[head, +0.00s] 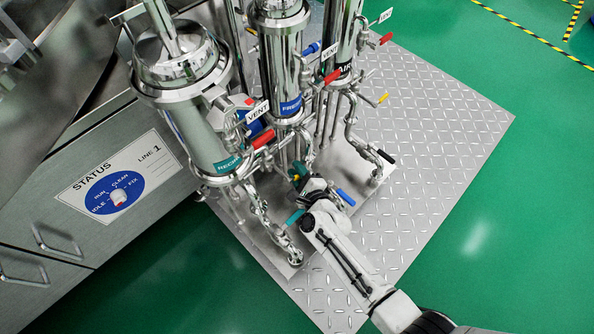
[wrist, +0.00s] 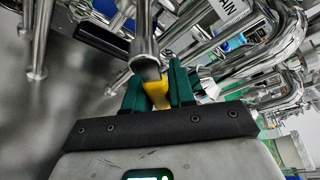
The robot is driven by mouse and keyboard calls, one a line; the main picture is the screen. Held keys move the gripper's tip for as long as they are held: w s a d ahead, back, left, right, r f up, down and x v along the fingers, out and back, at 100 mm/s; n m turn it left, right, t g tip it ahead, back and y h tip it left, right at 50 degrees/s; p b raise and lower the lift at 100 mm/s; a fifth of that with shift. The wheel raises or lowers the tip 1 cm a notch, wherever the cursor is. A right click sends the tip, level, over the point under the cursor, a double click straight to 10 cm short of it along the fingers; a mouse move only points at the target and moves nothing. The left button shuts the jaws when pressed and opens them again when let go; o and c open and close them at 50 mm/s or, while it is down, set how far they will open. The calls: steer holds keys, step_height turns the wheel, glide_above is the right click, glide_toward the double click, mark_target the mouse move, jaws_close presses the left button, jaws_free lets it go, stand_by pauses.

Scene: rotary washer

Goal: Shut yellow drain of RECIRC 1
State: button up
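The RECIRC housing (head: 205,135) is a steel cylinder with a teal label at the left of the head view; the end of its label is hard to read. My gripper (head: 299,179) is low among the pipes, right of this housing. A bit of the yellow drain handle (head: 295,178) shows beside it. In the wrist view the yellow handle (wrist: 157,92) sits between my two green fingertips (wrist: 160,88), which look closed against its sides. A steel valve stem rises in front of it. The handle's far end is hidden.
A teal handle (head: 294,217), a blue handle (head: 345,197) and a black handle (head: 386,156) stick out close around my arm. A red vent handle (head: 263,138) is above. The tread-plate floor (head: 440,130) to the right is clear.

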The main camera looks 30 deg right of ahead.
jaws_close()
steer(key=shift+n, duration=0.3)
steer(key=shift+w+d+r+n+t+h+b, duration=0.1)
steer(key=shift+d+r+n+t+h+b, duration=0.1)
steer(key=shift+r+n+t+b, duration=0.55)
steer(key=shift+d+r+n+t+h+b, duration=0.15)
steer(key=shift+r+n+b, duration=0.3)
steer(key=shift+n, duration=0.75)
steer(key=shift+w+d+r+n+t+h+b, duration=0.1)
steer(key=shift+d+r+n+t+h+b, duration=0.15)
steer(key=shift+r+n+t+b, duration=0.5)
steer(key=shift+f+n+g, duration=0.2)
steer(key=shift+n+g, duration=0.1)
steer(key=shift+g, duration=0.05)
steer(key=o, duration=0.5)
jaws_free()
steer(key=shift+s, duration=0.1)
